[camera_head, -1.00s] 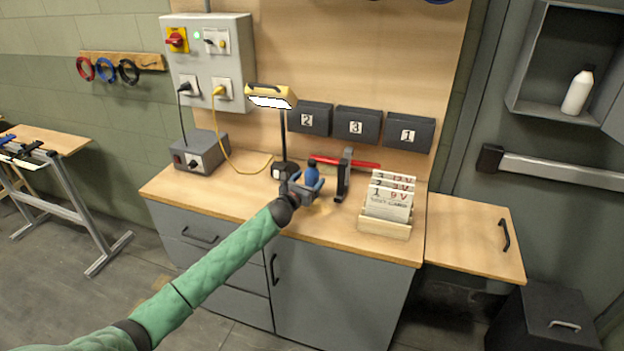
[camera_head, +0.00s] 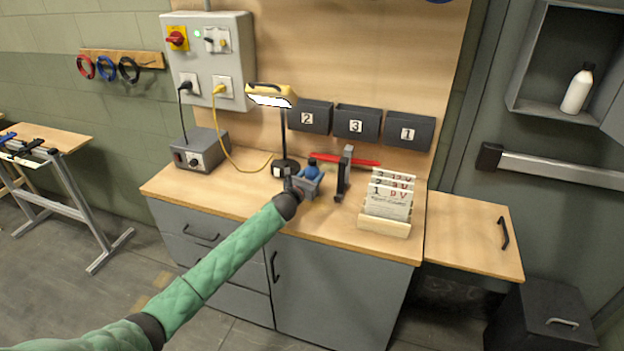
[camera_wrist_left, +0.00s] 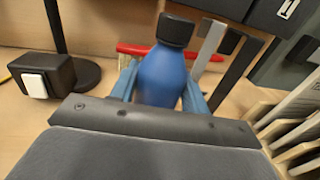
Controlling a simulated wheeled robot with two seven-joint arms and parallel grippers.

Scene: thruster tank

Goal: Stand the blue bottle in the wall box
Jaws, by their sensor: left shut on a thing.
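The blue bottle (camera_wrist_left: 162,76) with a black cap stands upright between the fingers of my left gripper (camera_head: 312,178), over the workbench top. My left gripper is shut on it, with a blue finger on each side in the left wrist view. In the head view the bottle (camera_head: 312,167) is small and partly hidden by the gripper. I cannot tell whether its base touches the bench. The wall box (camera_head: 528,108) is the open grey box at the upper right. A white bottle (camera_head: 577,90) with a black cap stands in it. My right gripper is not in view.
A desk lamp (camera_head: 283,130) stands behind left of the gripper. A card rack (camera_head: 384,224) is further right. A grey bar (camera_head: 560,171) runs below the wall box.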

